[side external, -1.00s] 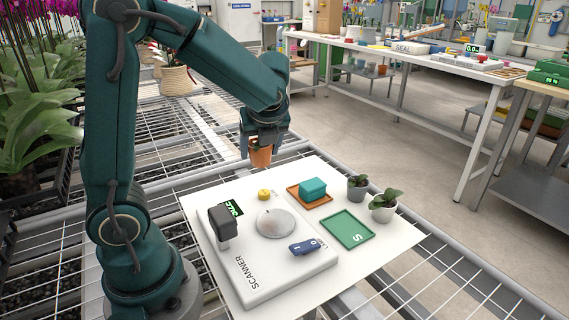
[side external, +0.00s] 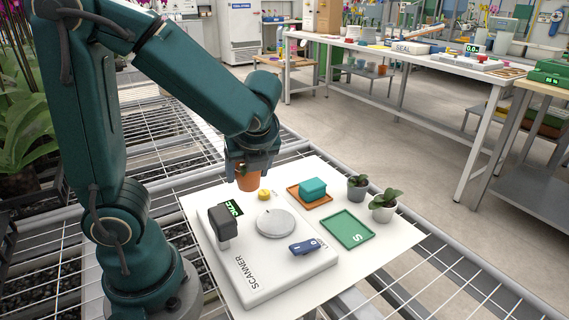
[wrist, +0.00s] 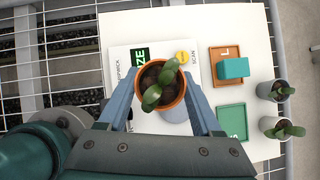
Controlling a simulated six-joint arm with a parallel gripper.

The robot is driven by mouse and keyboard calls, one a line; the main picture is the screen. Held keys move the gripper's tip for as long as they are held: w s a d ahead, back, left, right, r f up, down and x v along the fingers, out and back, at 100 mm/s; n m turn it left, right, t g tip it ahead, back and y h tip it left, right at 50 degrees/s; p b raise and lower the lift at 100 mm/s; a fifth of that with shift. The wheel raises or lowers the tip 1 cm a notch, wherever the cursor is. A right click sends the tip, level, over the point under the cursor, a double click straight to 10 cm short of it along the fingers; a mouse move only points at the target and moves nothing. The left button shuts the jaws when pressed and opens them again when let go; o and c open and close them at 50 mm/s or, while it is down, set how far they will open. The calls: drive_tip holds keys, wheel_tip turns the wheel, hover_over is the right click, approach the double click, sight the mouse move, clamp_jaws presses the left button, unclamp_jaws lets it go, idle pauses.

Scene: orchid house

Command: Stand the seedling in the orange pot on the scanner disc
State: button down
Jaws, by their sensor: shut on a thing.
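My gripper (side external: 250,164) is shut on the orange pot (side external: 248,182) and holds it upright in the air near the back of the scanner, behind the yellow button (side external: 264,194). In the wrist view the orange pot (wrist: 141,92) sits between the two fingers, with the green-leaved seedling (wrist: 160,88) in dark soil. In the side view the seedling is hidden by the gripper. The scanner disc (side external: 276,223) is a bare, round grey plate on the white scanner (side external: 290,266). In the wrist view the pot and gripper cover most of the disc.
A dark scanner head (side external: 222,224) with a green display stands left of the disc. A blue switch block (side external: 305,247) lies at its front right. An orange tray (side external: 296,199) with a teal block (side external: 313,187), an empty green tray (side external: 347,230) and two potted seedlings (side external: 384,206) are to the right.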

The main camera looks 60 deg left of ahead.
drive_tip(key=w+d+f, duration=0.1)
drive_tip(key=d, duration=0.1)
drive_tip(key=w+d+f, duration=0.1)
drive_tip(key=w+f, duration=0.1)
drive_tip(key=shift+w+d, duration=0.2)
drive_tip(key=shift+d, duration=0.2)
drive_tip(key=shift+f, duration=2.05)
drive_tip(key=shift+f, duration=0.15)
drive_tip(key=shift+c, duration=0.3)
unclamp_jaws()
